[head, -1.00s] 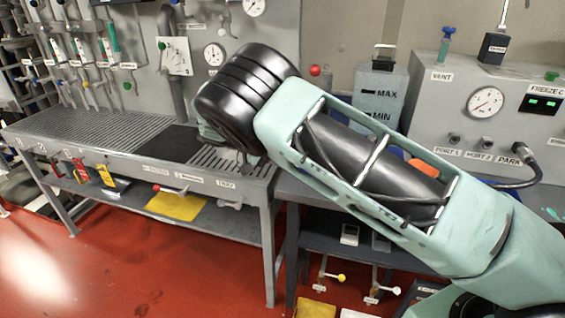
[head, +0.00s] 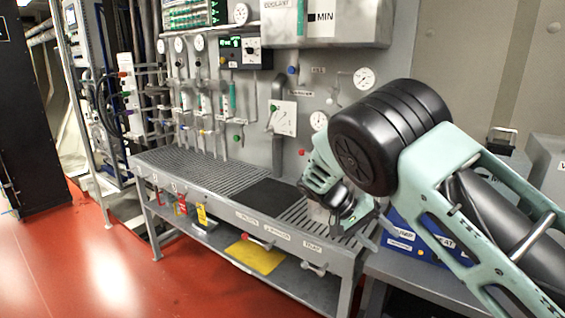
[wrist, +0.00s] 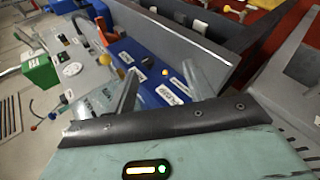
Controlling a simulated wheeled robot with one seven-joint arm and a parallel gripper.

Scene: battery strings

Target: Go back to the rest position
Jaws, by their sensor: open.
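My arm reaches in from the lower right of the head view, with its large black elbow joint in front of the bench's right end. My gripper (wrist: 162,88) is open, its two fingers apart in the wrist view with nothing seen held between them. In the head view my wrist hangs at the right end of the grated bench (head: 215,180), and the fingertips are hard to make out. I cannot tell how far the fingers are from the bin.
A grey panel with gauges (head: 364,78) and valves stands behind the bench. A yellow sheet (head: 255,255) lies on the lower shelf. Red floor (head: 120,265) is open at left.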

